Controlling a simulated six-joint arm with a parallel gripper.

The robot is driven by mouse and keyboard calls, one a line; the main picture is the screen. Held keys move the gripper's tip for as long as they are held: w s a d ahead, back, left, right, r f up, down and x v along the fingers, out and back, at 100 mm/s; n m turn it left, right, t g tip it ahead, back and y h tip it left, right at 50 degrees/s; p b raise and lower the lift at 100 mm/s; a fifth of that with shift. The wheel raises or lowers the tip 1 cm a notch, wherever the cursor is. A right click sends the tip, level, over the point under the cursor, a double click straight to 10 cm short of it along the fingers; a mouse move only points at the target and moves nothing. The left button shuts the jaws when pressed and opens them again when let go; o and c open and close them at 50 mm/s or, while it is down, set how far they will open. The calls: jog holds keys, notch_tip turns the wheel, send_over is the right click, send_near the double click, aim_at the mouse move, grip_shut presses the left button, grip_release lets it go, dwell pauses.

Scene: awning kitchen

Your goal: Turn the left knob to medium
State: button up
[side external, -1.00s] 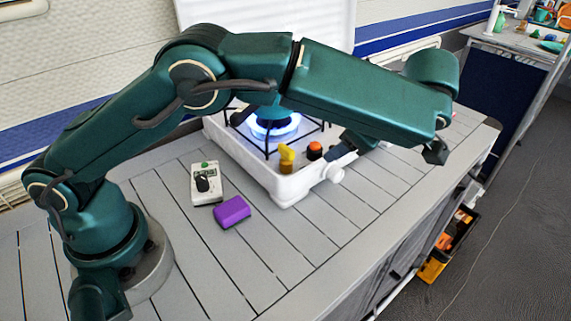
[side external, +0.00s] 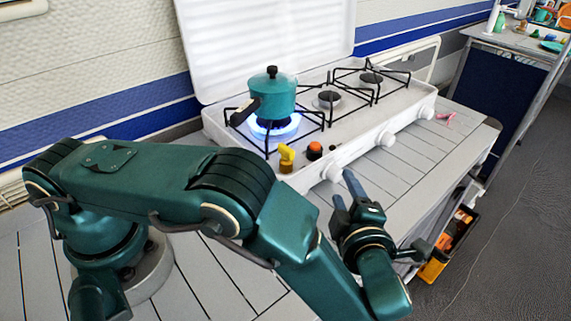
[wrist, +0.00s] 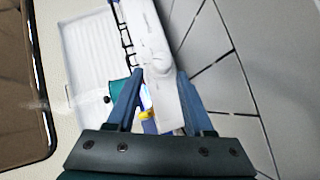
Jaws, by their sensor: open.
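The white stove (side external: 305,182) has three white knobs along its front. The left knob (side external: 333,172) is at the near end; its setting cannot be read. The middle knob (side external: 386,139) and right knob (side external: 427,111) are farther along. My gripper (side external: 345,189) is open in front of the left knob, its fingers pointing up toward the stove front in the side view. Contact cannot be judged. In the wrist view my gripper (wrist: 161,75) has the stove front (wrist: 150,40) between its spread fingers. The left knob is not clearly distinguishable there.
A teal pot (side external: 272,97) stands over a lit blue flame on the left burner. A yellow object (side external: 287,158) and an orange-topped object (side external: 314,150) sit at the stove's front corner. A pink item (side external: 445,117) lies at the right. The counter beyond the gripper is clear.

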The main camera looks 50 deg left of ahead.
aim_at(337, 179)
jog(key=shift+w+a+f, duration=0.1)
jog(key=shift+a+f, duration=0.1)
jog(key=shift+f, duration=0.1)
jog(key=shift+x, duration=2.35)
grip_shut()
jog(key=shift+f+n+t+y, duration=0.2)
jog(key=shift+n+t+y, duration=0.3)
jog(key=shift+n+t, duration=0.35)
jog(key=shift+n, duration=0.25)
grip_release()
